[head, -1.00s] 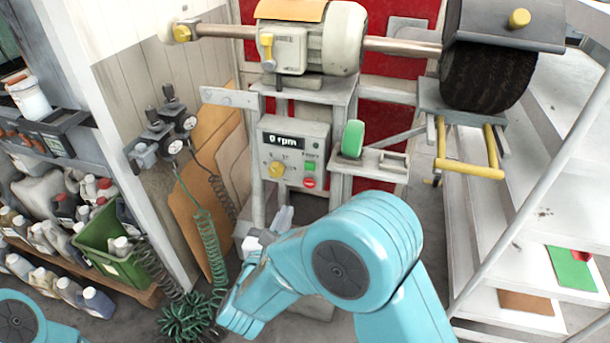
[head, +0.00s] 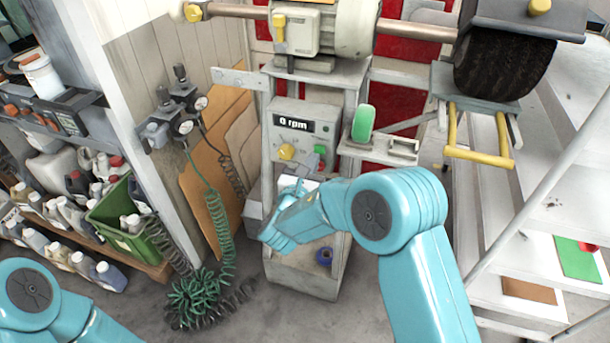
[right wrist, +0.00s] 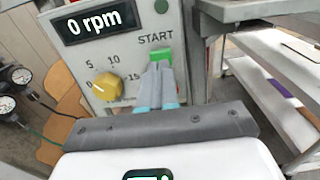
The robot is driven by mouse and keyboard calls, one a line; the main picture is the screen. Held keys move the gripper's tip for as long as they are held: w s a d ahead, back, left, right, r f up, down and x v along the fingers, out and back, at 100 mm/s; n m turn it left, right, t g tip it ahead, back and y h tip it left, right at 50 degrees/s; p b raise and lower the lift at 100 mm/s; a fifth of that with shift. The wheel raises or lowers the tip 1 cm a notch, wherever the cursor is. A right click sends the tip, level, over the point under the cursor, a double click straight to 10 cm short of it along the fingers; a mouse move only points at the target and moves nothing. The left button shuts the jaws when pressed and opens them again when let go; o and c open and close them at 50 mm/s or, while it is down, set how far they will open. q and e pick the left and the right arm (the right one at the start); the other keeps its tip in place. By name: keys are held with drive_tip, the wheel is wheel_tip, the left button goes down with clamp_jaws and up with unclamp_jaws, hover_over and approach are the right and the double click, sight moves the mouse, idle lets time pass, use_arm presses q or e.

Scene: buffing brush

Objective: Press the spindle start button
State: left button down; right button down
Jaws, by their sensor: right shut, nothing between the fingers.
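The green spindle start button (head: 320,149) is on the grey control panel (head: 270,140), below the rpm display (head: 293,123), which reads 0 rpm. In the right wrist view the button (right wrist: 160,54) sits under the word START. My right gripper (right wrist: 160,68) is shut and empty, its fingertips just below and in front of the button, overlapping its lower edge in the picture. I cannot tell whether they touch it. In the head view the right gripper (head: 299,184) is at the lower panel. My left gripper is out of view; only a left arm link shows.
A yellow dial (right wrist: 107,87) is left of the button. The black brush wheel (head: 500,70) is at upper right. Coiled hoses (head: 195,298) lie on the floor.

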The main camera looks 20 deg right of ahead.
drive_tip(key=shift+x, duration=0.85)
